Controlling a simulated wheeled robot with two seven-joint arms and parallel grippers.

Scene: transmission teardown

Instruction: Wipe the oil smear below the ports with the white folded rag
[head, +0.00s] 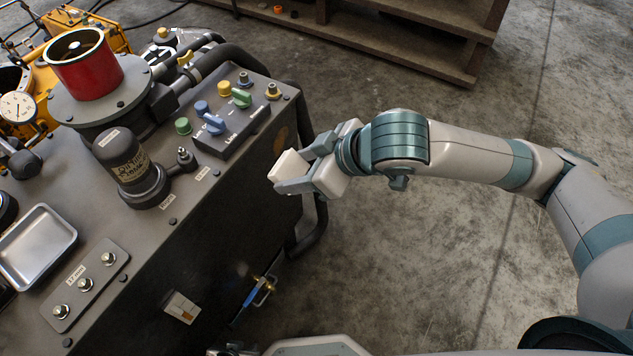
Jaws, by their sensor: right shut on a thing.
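The white folded rag (288,167) is between the fingers of my right gripper (301,168), which is shut on it. The gripper holds it beside the right end of the dark machine cabinet (215,225). A brownish smear (281,140) shows on the cabinet's side face, just above and left of the rag. Whether the rag touches the face cannot be told. The smear lies below a raised block (232,137) with blue and green levers, with coloured caps and brass-topped fittings (273,91) around it. My left gripper is not in view.
A red cylinder (88,70), a dark filter canister (124,158) and a metal tray (38,245) stand on the cabinet top. A dark bent pipe (308,215) runs along the cabinet's right edge. A wooden shelf (420,35) stands behind. Concrete floor is clear at right.

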